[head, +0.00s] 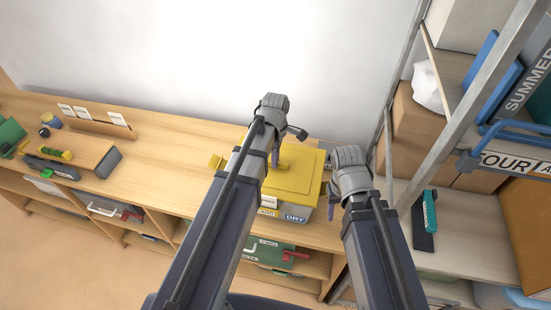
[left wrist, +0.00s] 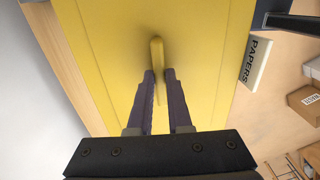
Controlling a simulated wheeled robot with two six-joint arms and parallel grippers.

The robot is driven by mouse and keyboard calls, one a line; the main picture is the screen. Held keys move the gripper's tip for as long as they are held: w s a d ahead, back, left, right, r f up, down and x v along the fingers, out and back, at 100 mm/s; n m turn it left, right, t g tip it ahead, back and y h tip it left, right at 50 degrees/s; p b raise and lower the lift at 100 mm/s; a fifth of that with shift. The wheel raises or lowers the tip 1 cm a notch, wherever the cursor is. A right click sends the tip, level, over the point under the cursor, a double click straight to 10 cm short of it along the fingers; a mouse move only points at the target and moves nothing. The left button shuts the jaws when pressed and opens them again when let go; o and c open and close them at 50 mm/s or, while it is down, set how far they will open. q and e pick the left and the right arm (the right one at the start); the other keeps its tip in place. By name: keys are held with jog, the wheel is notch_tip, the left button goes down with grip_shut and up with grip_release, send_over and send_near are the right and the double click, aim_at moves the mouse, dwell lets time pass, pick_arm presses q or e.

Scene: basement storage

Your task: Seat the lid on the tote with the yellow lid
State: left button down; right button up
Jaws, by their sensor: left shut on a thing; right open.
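The yellow lid (head: 303,176) lies over a grey tote (head: 293,216) on the wooden bench. My left gripper (head: 276,160) is shut on the lid's raised handle. In the left wrist view the handle (left wrist: 157,52) stands between its two fingers, over the flat yellow top. My arm hides part of the lid and tote, so I cannot tell whether the lid sits fully down on the rim. My right gripper (head: 331,203) is open and empty beside the tote's right side.
A metal shelf rack (head: 460,130) with boxes, a blue item and a teal tool (head: 429,210) stands close on the right. A wooden organiser (head: 82,150) and small tools sit further left. Bins fill the cubbies below.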

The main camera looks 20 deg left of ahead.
pick_arm(q)
jog(key=shift+f+b, duration=0.3)
jog(key=shift+f, duration=0.1)
dwell(0.5)
dwell(0.3)
jog(key=c, duration=0.8)
grip_release()
jog(key=shift+o, duration=0.2)
jog(key=shift+r, duration=0.2)
notch_tip(320, 180, up, 7)
jog(key=p, duration=0.7)
jog(key=shift+f, duration=0.1)
jog(key=shift+s+f, duration=0.1)
jog(key=shift+f, duration=0.05)
